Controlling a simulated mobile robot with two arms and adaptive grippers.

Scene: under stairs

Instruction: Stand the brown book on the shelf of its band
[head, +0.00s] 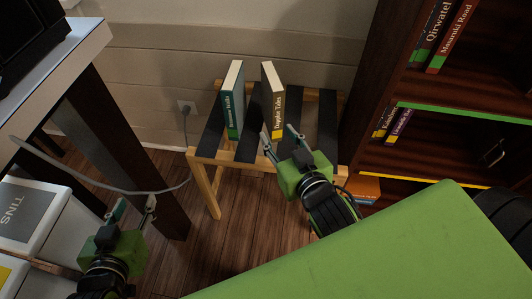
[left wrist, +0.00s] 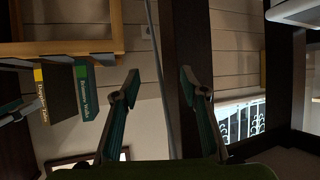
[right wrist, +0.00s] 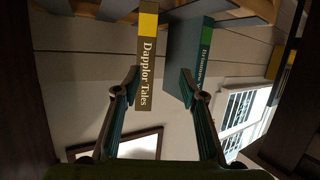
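The brown book (head: 273,100), titled "Dapplor Tales" with a yellow band at its spine foot, stands upright on a slatted wooden rack (head: 206,157). A teal book (head: 233,100) with a green band stands left of it. My right gripper (head: 279,135) is open in front of the brown book's lower spine. In the right wrist view the brown book (right wrist: 147,60) appears between the open fingers; contact cannot be told. My left gripper (head: 133,207) is open and empty, low at left. The bookcase at right has a yellow-edged shelf (head: 420,177) and a green-edged shelf (head: 455,113).
A green surface (head: 400,250) fills the front right. A white-topped table (head: 65,60) and white bins (head: 35,215) are at left.

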